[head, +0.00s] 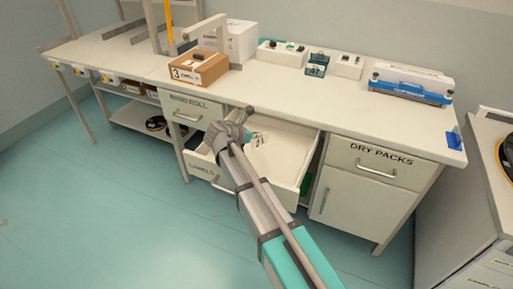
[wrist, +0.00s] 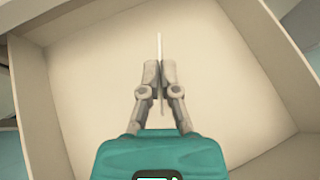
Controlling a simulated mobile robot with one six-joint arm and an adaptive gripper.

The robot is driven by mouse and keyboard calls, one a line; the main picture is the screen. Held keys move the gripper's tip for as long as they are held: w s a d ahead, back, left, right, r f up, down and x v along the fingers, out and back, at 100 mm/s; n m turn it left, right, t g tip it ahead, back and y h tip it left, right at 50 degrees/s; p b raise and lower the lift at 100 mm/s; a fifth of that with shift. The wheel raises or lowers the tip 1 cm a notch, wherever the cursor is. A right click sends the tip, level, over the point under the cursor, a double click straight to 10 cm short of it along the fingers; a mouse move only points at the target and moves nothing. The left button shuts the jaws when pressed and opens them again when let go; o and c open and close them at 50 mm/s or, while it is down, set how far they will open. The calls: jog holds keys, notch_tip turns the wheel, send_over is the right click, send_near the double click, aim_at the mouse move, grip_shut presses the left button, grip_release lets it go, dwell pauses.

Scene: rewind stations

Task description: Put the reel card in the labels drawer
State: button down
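The labels drawer (head: 203,174) is pulled open under the middle of the bench, with its name on the front. In the wrist view its pale, bare floor (wrist: 235,95) and walls fill most of the picture. My gripper (wrist: 159,72) is shut on the reel card (wrist: 159,44), which shows edge-on as a thin white strip past the fingertips. In the head view my gripper (head: 257,138) is over the open drawer. The card cannot be made out clearly there. I cannot tell how far it is above the drawer floor.
A closed drawer (head: 187,108) is at the left, and a closed dry packs drawer (head: 372,163) is at the right. On the bench stand a brown box (head: 199,68) marked 3, a white box (head: 238,40), small devices and a blue-and-white case (head: 410,85). Open floor lies in front.

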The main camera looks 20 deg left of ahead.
aim_at(260, 141)
jog(key=shift+w+a+f, duration=0.1)
jog(key=shift+w+f, duration=0.3)
jog(key=shift+f, duration=0.15)
jog(key=shift+b, duration=0.3)
jog(key=shift+w+a+f+b, duration=0.1)
jog(key=shift+w+f+b, duration=0.4)
jog(key=shift+f+b, duration=0.2)
jog(key=shift+s+f+b, duration=0.1)
jog(key=shift+f+b, duration=1.2)
jog(key=shift+f, duration=0.2)
jog(key=c, duration=0.8)
grip_release()
jog(key=shift+r, duration=0.1)
jog(key=shift+r, duration=0.15)
